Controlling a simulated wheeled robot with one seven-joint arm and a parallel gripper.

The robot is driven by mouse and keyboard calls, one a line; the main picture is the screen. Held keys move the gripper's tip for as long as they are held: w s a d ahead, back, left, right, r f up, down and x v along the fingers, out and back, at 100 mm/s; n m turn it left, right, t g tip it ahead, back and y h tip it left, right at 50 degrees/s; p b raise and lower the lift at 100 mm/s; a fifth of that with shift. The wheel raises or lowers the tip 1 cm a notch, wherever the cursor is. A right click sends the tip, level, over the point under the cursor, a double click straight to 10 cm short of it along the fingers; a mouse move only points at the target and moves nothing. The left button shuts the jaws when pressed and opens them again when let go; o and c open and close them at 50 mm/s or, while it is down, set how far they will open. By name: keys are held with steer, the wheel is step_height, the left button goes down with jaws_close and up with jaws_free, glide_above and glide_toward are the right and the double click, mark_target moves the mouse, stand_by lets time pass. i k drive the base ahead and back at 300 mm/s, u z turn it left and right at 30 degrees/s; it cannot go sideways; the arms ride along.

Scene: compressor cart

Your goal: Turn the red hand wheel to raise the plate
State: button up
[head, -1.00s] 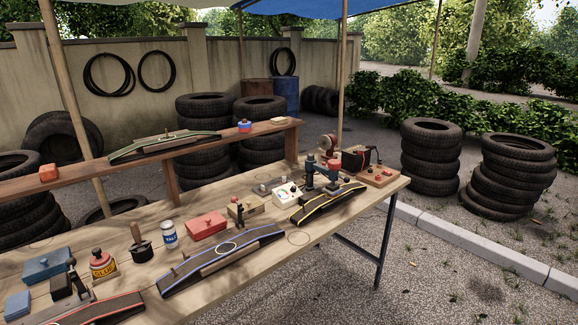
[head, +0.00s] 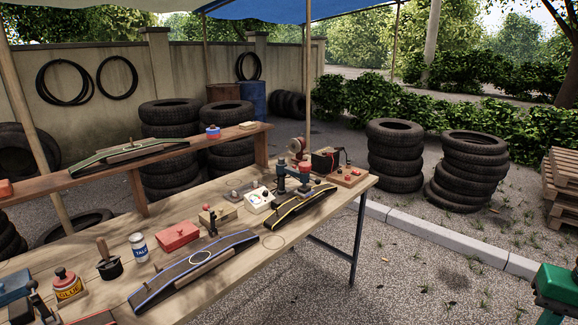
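I cannot make out a red hand wheel for certain. No plate that such a wheel raises can be picked out. My gripper is not in view.
The workbench (head: 225,262) holds curved strips, a talc can (head: 139,247), a red box (head: 180,236) and a glue pot (head: 68,285). A green machine (head: 557,288) is cut off at lower right. Pallets (head: 562,185) and tyre stacks (head: 394,155) stand behind open gravel.

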mark_target(305, 167)
steer(key=z, duration=0.05)
steer(key=i, duration=0.9)
